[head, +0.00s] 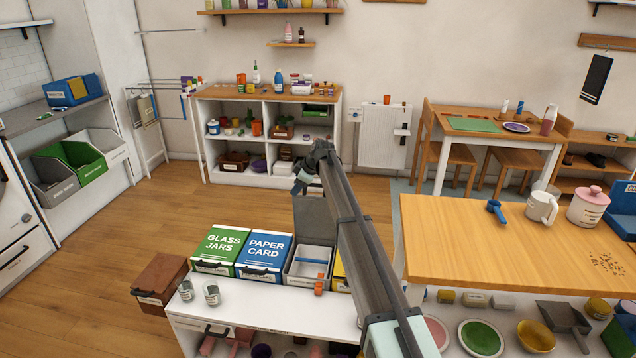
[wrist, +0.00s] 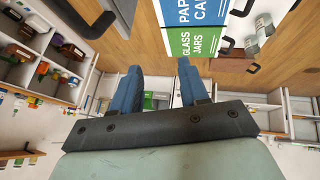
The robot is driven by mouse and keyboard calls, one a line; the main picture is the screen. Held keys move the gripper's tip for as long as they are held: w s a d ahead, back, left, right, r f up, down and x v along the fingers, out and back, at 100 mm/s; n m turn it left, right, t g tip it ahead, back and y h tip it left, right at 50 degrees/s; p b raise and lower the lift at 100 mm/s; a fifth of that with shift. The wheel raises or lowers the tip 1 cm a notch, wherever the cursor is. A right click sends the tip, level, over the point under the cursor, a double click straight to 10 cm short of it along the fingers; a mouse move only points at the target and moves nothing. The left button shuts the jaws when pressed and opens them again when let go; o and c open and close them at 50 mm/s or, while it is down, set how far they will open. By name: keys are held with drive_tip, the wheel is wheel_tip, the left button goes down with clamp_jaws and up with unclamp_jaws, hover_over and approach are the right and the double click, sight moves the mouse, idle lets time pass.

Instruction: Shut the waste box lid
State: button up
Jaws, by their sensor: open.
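The grey box (head: 293,271) in the row on the low white cabinet stands open, with its dark grey lid (head: 314,222) raised at its back. Its label is too small to read, so I cannot confirm that it is the waste box. A blue item (head: 312,261) shows at its opening. My gripper (head: 303,182) is beyond and above the raised lid in the head view, apparently clear of it. In the wrist view my gripper's blue fingers (wrist: 158,78) are spread with nothing between them. My arm hides part of the area right of the grey box.
A green glass jars box (head: 221,243) and a blue paper card box (head: 265,247) stand shut to the left. A yellow box (head: 341,273) is partly behind my arm. An orange item (head: 319,285) and two jars (head: 211,294) stand in front. A wooden counter (head: 480,240) is right.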

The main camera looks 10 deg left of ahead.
drive_tip(key=h, duration=0.1)
approach(317, 184)
drive_tip(key=x, duration=0.8)
drive_tip(key=shift+w+a, duration=0.1)
drive_tip(key=shift+a, duration=0.05)
drive_tip(key=shift+c, duration=0.3)
clamp_jaws()
idle(0.3)
